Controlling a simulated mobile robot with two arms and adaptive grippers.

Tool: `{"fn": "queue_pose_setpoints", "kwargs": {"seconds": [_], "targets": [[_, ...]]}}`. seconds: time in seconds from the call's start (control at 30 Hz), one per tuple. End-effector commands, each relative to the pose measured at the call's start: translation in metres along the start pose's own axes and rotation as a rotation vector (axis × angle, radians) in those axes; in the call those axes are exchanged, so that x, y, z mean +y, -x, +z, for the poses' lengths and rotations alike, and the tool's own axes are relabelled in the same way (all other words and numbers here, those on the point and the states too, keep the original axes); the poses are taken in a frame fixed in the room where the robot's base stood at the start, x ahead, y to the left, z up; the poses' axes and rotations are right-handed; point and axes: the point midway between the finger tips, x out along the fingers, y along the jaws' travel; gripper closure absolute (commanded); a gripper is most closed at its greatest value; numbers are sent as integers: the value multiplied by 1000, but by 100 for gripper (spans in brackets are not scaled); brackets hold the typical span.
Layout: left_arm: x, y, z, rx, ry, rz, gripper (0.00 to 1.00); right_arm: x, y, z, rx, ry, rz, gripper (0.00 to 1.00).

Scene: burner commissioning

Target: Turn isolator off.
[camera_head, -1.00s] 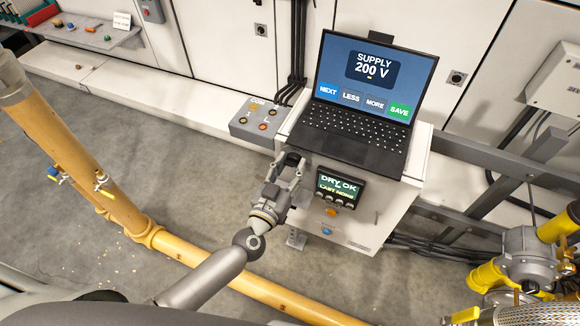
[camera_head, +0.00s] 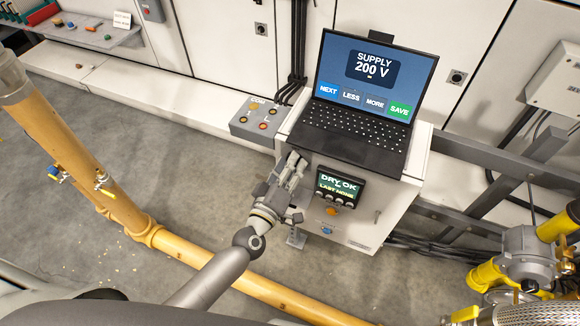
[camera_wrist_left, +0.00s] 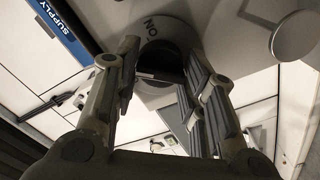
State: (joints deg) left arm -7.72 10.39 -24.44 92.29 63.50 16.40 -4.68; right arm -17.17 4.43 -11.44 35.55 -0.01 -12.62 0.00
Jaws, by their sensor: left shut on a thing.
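The isolator shows in the left wrist view as a dark knob (camera_wrist_left: 161,62) on a round grey plate marked ON. It sits between the two fingers of my left gripper (camera_wrist_left: 162,68), which is shut on it. In the head view my left gripper (camera_head: 297,161) reaches up to the left edge of the white control cabinet (camera_head: 358,232), just below the laptop. There the knob is hidden behind the fingers. The pointer's exact setting cannot be told. My right gripper is not in view.
An open laptop (camera_head: 352,136) reading SUPPLY 200 V stands on the cabinet. A small display (camera_head: 338,186) on the cabinet front reads DRY OK. A grey COM socket box (camera_head: 258,122) is at left. A yellow pipe (camera_head: 90,165) runs along the floor, left and below.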

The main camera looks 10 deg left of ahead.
Motion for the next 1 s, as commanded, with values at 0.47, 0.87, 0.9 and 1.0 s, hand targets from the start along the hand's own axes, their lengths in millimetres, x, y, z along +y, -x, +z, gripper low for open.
{"fn": "queue_pose_setpoints", "kwargs": {"seconds": [0.47, 0.87, 0.9, 1.0], "targets": [[-2, 0, 1, -1, 433, -1, 85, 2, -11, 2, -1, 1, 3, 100], [-1, 0, 1, -1, 645, -1, 85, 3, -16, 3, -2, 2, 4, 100], [-1, 0, 1, -1, 655, -1, 85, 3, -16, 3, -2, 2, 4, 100], [-1, 0, 1, -1, 675, -2, 85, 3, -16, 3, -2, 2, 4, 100]]}}
